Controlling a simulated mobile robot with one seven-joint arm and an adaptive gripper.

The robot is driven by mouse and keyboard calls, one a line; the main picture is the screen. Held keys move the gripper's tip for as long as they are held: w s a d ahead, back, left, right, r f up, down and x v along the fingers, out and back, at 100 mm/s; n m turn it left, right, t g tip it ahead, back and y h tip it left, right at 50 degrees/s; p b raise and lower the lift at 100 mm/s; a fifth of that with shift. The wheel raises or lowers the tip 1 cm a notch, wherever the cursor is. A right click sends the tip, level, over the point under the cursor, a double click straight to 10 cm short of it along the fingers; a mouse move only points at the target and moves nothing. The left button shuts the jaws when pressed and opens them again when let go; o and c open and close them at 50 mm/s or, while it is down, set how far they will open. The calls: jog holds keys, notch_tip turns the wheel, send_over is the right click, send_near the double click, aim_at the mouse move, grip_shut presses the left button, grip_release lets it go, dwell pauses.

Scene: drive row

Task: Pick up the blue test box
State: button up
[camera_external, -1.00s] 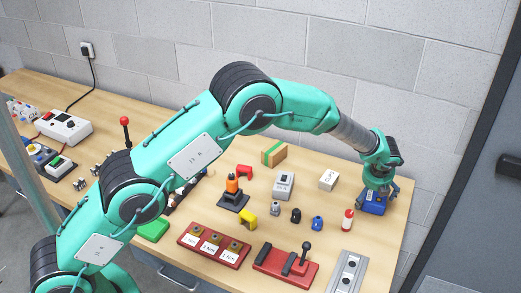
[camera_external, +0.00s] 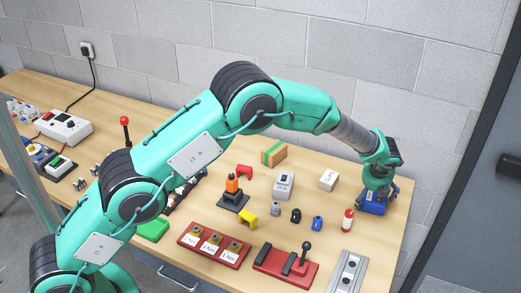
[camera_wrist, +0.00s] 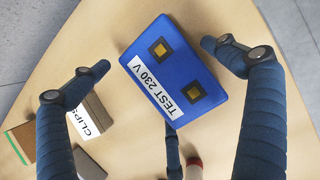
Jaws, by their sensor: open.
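The blue test box (camera_external: 373,208) stands on the bench near its right end, under my gripper (camera_external: 378,190). In the wrist view the blue test box (camera_wrist: 180,62) carries a white "TEST 230 V" label and two dark squares with yellow-brown centres. My gripper (camera_wrist: 155,57) is open around it there. One finger is to its left with a gap, one is close to its right side, and a third is at its lower edge. Whether any finger touches the box, I cannot tell.
A white CLIPS box (camera_external: 328,180) stands left of the blue box. A red and white bottle (camera_external: 347,221) is close to its front left. A grey rail plate (camera_external: 347,272) and a red lever base (camera_external: 286,268) lie nearer the front. The block wall is behind.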

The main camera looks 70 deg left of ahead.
jog(key=shift+f, duration=0.1)
jog(key=c, duration=1.4)
jog(key=shift+c, duration=0.2)
jog(key=shift+b, duration=0.3)
notch_tip(320, 180, up, 11)
jog(key=shift+f+p, duration=0.2)
jog(key=shift+p, duration=0.95)
jog(key=shift+w, duration=0.1)
